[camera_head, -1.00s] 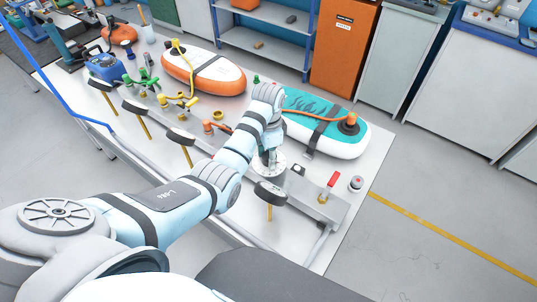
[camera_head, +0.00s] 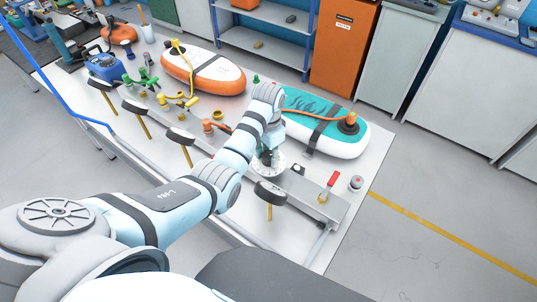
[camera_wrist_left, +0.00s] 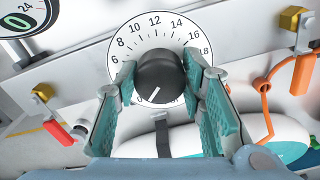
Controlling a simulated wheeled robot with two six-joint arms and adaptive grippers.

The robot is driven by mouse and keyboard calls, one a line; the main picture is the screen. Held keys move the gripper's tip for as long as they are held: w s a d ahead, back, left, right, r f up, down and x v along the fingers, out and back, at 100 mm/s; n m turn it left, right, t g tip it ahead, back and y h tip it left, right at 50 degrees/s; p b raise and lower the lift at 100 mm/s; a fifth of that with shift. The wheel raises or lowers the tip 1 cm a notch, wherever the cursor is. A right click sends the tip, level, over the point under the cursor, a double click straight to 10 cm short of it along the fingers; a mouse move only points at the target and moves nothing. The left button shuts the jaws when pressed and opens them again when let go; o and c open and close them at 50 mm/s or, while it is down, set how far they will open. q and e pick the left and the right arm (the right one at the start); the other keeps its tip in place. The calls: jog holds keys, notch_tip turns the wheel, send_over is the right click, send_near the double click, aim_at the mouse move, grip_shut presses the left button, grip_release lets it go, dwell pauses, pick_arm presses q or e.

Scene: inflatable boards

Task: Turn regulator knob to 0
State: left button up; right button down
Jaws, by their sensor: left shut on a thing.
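The regulator knob (camera_wrist_left: 161,78) is black and round with a white pointer line, seen in the left wrist view. It sits at the centre of a white dial (camera_wrist_left: 155,32) with numbers from 6 to 18 readable. My left gripper (camera_wrist_left: 160,90) is shut on the knob, one teal finger on each side. In the head view my left gripper (camera_head: 268,155) points down over the dial (camera_head: 274,168), and the knob is hidden. My right gripper is not in view.
A red lever valve (camera_head: 330,181) and a small round button (camera_head: 356,183) stand right of the dial. A teal board (camera_head: 330,145) with an orange hose lies behind. An orange board (camera_head: 203,75) and several hose fittings are further left on the white table (camera_head: 240,240).

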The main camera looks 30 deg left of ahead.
pick_arm(q)
jog(key=o, duration=1.2)
jog(key=shift+c, duration=0.2)
